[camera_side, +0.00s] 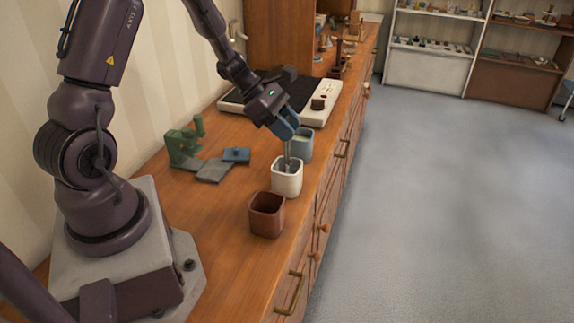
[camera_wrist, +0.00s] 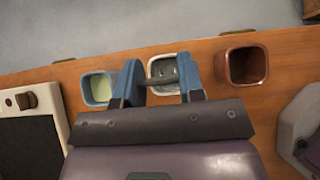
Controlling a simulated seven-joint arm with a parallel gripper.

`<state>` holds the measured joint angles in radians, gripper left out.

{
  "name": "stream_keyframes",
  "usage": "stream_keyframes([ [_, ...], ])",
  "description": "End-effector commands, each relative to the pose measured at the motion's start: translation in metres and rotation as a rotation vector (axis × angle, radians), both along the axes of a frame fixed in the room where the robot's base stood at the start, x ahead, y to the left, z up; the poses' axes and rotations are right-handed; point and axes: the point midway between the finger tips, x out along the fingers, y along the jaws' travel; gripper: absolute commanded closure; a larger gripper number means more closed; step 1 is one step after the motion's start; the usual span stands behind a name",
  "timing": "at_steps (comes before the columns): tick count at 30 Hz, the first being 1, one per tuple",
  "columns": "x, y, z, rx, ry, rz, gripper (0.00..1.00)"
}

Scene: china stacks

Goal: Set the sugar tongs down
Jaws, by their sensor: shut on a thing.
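My gripper (camera_side: 289,134) has blue fingers and points down over the white square cup (camera_side: 287,180). It is shut on the sugar tongs (camera_side: 287,152), a thin grey metal piece that hangs down to the mouth of the white cup. In the wrist view the tongs (camera_wrist: 158,79) lie between the two blue fingers, with the white cup (camera_wrist: 160,88) behind them. The lower end of the tongs is hard to make out; I cannot tell whether it touches the cup.
A brown square cup (camera_side: 266,216) stands in front of the white one. A blue-grey cup (camera_side: 301,146) with pale green inside stands just behind it. A green device (camera_side: 184,147), grey plate (camera_side: 214,171) and blue block (camera_side: 236,155) lie left. The counter's edge runs close on the right.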

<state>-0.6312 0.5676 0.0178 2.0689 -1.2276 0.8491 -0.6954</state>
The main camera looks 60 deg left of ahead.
Motion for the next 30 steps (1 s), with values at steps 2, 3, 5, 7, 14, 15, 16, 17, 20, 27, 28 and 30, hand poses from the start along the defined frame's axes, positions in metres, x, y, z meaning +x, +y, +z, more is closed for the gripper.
stream_keyframes([
  [2,0.000,0.000,0.000,0.000,0.000,0.000,1.00],
  [3,0.000,0.000,0.000,0.000,0.000,0.000,1.00],
  [5,0.000,0.000,0.000,0.001,0.000,-0.001,1.00],
  [7,0.000,0.000,0.002,0.000,-0.002,0.000,1.00],
  [14,0.001,0.000,0.033,0.005,-0.006,-0.002,1.00],
  [15,0.001,0.000,0.040,0.004,-0.006,-0.003,1.00],
  [16,0.001,0.000,0.046,0.005,-0.006,-0.002,1.00],
  [17,0.001,0.000,0.051,0.005,-0.006,-0.002,1.00],
  [20,0.001,0.000,0.068,0.005,-0.006,-0.002,1.00],
  [27,-0.027,-0.038,0.064,0.012,0.001,-0.265,1.00],
  [28,-0.031,-0.043,0.064,0.014,0.001,-0.305,1.00],
  [30,-0.042,-0.054,0.064,0.014,0.001,-0.400,1.00],
])
